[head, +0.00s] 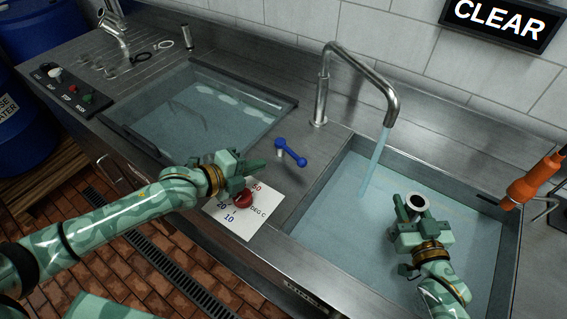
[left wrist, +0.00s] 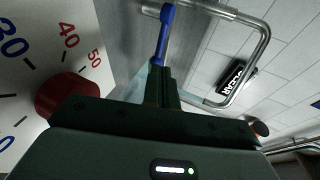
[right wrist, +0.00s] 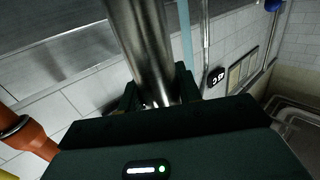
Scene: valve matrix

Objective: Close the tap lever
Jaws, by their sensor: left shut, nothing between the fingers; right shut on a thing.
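The blue tap lever (head: 291,152) stands on the steel counter between the two basins, left of the curved tap (head: 389,100). Water runs from the tap into the right basin. My left gripper (head: 262,166) is shut and empty just left of the lever, above the dial. In the left wrist view the blue lever (left wrist: 163,35) shows just beyond the closed fingertips (left wrist: 160,75); whether they touch is unclear. My right gripper (head: 416,214) is over the right basin, shut on a metal cylinder (right wrist: 142,45) whose open round end (head: 417,201) faces up.
A red knob (head: 242,198) on a white temperature dial (head: 262,208) lies right under my left gripper. The left basin (head: 190,110) has a clear cover or water surface. A CLEAR sign (head: 500,20) hangs on the wall. An orange-handled item (head: 530,182) is at the right.

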